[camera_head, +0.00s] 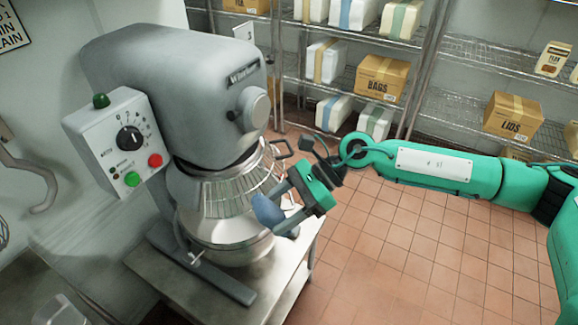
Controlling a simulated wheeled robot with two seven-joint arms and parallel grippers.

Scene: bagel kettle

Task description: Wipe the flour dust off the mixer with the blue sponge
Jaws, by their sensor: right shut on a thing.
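The grey mixer (185,90) stands on a metal table at the left of the head view, with a control box (128,145) on its side and a wire guard over its bowl (225,242). I cannot make out flour dust on it for certain. My right gripper (278,212) comes in from the right on a green arm. It is shut on the blue sponge (267,211), which is in front of the bowl and guard at their right side. I cannot tell whether the sponge touches them. My left gripper is not in view.
The metal table (262,278) carries the mixer. Wire shelves (470,105) with boxes and packs, including a bags box (381,78) and a lids box (512,117), stand at the back. A hook (40,190) hangs on the left wall. The tiled floor (410,260) at the right is clear.

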